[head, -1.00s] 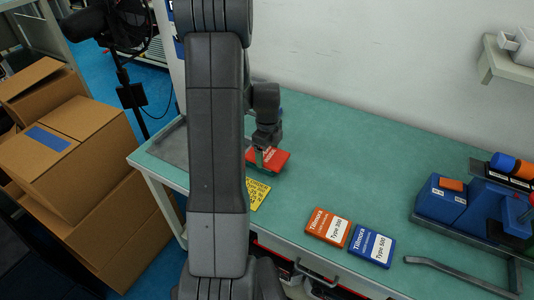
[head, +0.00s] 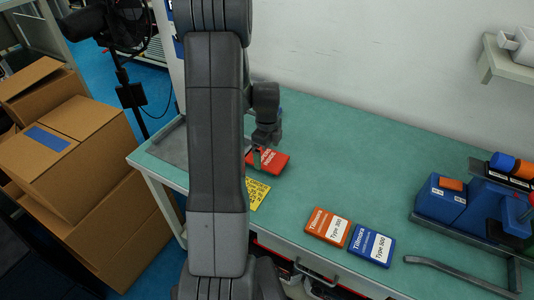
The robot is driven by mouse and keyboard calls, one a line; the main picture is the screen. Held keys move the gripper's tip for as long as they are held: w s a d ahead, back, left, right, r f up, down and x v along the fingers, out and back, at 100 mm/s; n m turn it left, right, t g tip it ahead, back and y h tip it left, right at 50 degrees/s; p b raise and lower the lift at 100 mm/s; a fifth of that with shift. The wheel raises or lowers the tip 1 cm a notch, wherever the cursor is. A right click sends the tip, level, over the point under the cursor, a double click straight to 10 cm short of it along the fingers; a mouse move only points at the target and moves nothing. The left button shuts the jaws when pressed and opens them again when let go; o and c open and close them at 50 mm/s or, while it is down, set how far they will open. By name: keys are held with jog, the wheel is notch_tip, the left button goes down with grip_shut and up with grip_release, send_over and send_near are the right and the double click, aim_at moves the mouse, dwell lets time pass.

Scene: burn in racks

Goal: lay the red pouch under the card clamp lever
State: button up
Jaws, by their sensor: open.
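The red pouch (head: 273,163) lies on the green bench top in the head view, just right of my arm, with its left part hidden behind the arm. My gripper (head: 262,155) is at the pouch's upper left part, with a finger close against it; whether it touches cannot be told. It is open. A blue fixture (head: 482,208) with a red knob and a long grey bar (head: 460,273) stands at the right of the bench; I cannot tell for sure that it is the card clamp and its lever.
A yellow printed card (head: 257,194) lies just below the pouch. An orange Tillmora pouch (head: 327,227) and a blue one (head: 371,246) lie near the front edge. Cardboard boxes (head: 75,160) are stacked at the left. The bench middle is clear.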

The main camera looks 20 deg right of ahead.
aim_at(267, 158)
notch_tip(267, 158, up, 11)
jog(key=shift+f, duration=0.15)
dwell(0.8)
